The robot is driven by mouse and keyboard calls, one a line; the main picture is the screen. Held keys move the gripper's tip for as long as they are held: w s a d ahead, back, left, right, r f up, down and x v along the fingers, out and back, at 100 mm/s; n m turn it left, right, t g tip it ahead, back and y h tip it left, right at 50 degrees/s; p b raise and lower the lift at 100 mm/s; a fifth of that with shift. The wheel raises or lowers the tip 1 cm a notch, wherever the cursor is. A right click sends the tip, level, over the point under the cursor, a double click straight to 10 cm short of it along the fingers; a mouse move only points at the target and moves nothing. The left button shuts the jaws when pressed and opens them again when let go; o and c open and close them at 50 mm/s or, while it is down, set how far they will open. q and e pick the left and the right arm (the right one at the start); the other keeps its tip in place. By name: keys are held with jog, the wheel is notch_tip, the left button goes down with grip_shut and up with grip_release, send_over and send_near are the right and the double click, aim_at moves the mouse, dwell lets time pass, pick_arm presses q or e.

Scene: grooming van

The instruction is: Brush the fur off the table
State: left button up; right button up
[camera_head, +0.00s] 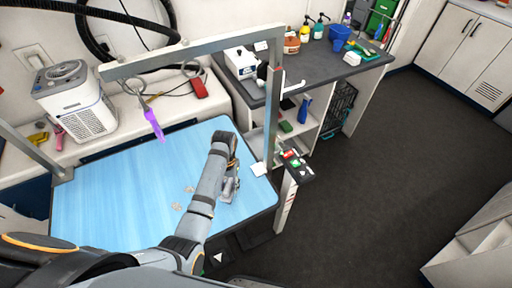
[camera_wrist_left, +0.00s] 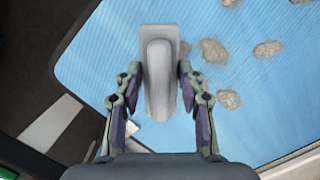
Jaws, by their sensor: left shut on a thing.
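The table (camera_head: 110,190) has a light blue top, which fills much of the left wrist view (camera_wrist_left: 270,120). Small tan fur clumps lie on it in the head view, one (camera_head: 190,188) and another (camera_head: 177,206), left of my arm. Several show in the left wrist view, including one (camera_wrist_left: 213,50) and one (camera_wrist_left: 229,98). My left gripper (camera_head: 232,178) is over the right part of the table, shut on a grey brush (camera_wrist_left: 158,75). The brush (camera_head: 228,190) is partly hidden by the arm; I cannot tell whether it touches the table. My right gripper is out of view.
A metal frame (camera_head: 190,50) rises over the table, with a purple item (camera_head: 154,124) hanging from it. A white appliance (camera_head: 75,100) stands on the back ledge. A dark counter (camera_head: 325,65) with bottles stands behind right. The floor (camera_head: 370,190) on the right is clear.

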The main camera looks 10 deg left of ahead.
pick_arm(q)
jog(key=w+r+m+p, duration=0.1)
jog(key=m+p, duration=0.1)
jog(key=w+a+r+m+p, duration=0.1)
jog(key=w+m+p, duration=0.1)
jog(key=w+r+m+y+p, duration=0.1)
jog(key=m+p, duration=0.1)
jog(key=m, duration=0.1)
jog(key=shift+w+a+r, duration=0.1)
jog(key=shift+w+a, duration=0.15)
jog(key=shift+w, duration=0.1)
jog(key=w+a+r+m+t+p, duration=0.2)
jog(key=w+a+m+p, duration=0.2)
jog(key=m, duration=0.8)
jog(key=w+p, duration=0.1)
jog(key=p, duration=0.1)
jog(key=shift+w+a+m+y+p, duration=0.3)
jog(key=shift+w+m+y, duration=0.05)
jog(key=shift+m+y, duration=0.05)
